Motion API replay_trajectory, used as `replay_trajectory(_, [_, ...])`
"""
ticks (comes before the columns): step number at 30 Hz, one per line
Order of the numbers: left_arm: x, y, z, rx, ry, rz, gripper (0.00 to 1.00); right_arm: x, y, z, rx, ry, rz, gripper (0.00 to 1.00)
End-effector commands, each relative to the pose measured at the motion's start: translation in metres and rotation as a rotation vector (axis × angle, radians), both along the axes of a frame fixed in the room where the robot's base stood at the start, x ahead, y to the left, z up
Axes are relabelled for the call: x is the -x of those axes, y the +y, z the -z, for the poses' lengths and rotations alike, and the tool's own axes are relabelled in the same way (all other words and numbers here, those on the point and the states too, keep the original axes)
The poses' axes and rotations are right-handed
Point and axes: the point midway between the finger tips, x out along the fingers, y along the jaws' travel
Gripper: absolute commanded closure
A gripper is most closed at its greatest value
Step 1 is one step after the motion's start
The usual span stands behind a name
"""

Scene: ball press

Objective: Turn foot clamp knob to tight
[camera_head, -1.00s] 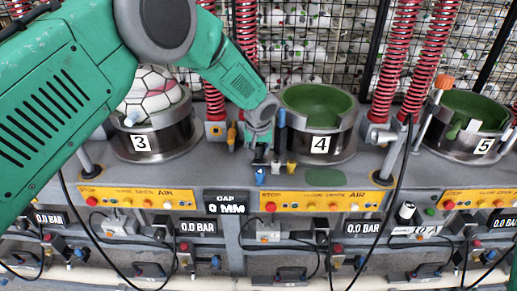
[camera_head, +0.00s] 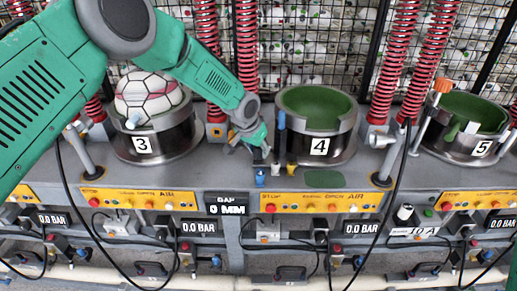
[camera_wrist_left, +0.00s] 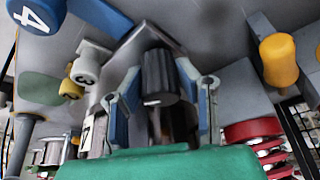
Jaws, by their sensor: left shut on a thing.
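My left gripper (camera_head: 263,149) is low at the machine, between station 3 and station 4, with its fingers pointing down. In the left wrist view, its two blue-grey fingers stand on either side of a dark ribbed knob (camera_wrist_left: 159,78), and it is shut on this knob. I take it for the foot clamp knob. In the head view the gripper hides the knob, and no tight mark on it can be read. My right gripper is not in view.
Small blue (camera_head: 260,178), white (camera_head: 275,169) and yellow (camera_head: 291,168) handles stand close to the gripper. A tall blue lever (camera_head: 282,133) rises beside the station 4 cup (camera_head: 343,146). A panelled ball (camera_head: 146,96) sits in station 3. Red springs (camera_head: 396,62) stand behind.

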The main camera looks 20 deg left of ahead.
Motion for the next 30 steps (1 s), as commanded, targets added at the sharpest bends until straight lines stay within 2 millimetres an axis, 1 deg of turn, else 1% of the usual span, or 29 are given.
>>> replay_trajectory(1, [0.002,0.000,0.004,0.005,0.008,0.040,1.00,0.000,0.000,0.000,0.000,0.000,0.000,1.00])
replay_trajectory(5, [0.002,0.000,0.005,0.005,0.007,0.163,1.00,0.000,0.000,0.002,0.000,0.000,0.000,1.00])
replay_trajectory(11, [0.002,0.000,0.006,0.004,0.005,0.353,1.00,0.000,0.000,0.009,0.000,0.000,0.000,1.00])
replay_trajectory(21, [0.002,0.001,0.008,0.002,0.005,0.670,1.00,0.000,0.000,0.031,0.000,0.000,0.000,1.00])
replay_trajectory(30, [0.002,0.001,0.007,-0.002,0.004,0.887,1.00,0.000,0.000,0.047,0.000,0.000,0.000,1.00])
